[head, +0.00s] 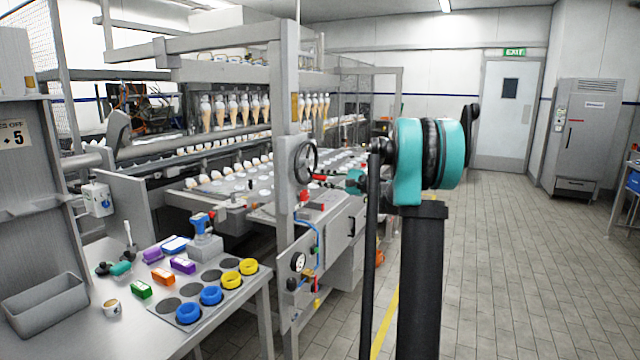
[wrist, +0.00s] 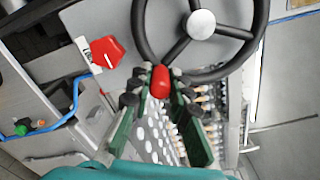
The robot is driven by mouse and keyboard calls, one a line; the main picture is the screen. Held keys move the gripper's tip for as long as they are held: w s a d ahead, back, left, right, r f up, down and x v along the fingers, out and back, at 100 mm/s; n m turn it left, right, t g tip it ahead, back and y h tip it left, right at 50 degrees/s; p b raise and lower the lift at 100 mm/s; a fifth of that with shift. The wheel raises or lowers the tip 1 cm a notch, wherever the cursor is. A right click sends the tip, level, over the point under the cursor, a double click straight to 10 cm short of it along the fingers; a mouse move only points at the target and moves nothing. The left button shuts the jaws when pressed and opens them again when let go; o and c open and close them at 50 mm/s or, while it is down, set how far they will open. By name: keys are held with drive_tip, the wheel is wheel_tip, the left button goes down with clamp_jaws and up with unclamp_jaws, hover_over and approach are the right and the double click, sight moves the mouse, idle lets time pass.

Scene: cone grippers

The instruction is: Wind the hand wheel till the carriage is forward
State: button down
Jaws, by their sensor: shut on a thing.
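The hand wheel (head: 306,162) is black with a pale hub and spokes, on the grey post of the machine. In the wrist view the wheel (wrist: 201,24) fills the top, with its red handle knob (wrist: 160,82) at the lower left of the rim. My gripper (wrist: 159,88) is shut on this red knob, its dark fingertips on both sides. In the head view my gripper (head: 331,179) is at the wheel's lower right. A row of cones (head: 240,108) hangs in holders under the upper frame; I cannot tell for certain which part is the carriage.
A red star knob (wrist: 107,52) sits on the panel close to the wheel, left of my gripper in the wrist view. A bench (head: 120,340) with coloured rings, small boxes and a grey bin stands at the front left. The tiled floor (head: 530,270) at the right is clear.

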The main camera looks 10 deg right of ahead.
wheel_tip(320, 180, up, 7)
drive_tip(key=w+d+n, duration=0.2)
drive_tip(key=w+n, duration=0.1)
drive_tip(key=n, duration=1)
drive_tip(key=s+a+r+n, duration=0.3)
drive_tip(key=s+r+n, duration=0.1)
drive_tip(key=n, duration=0.8)
drive_tip(key=shift+s+r, duration=0.2)
drive_tip(key=shift+r, duration=0.45)
drive_tip(key=c, duration=1.4)
unclamp_jaws()
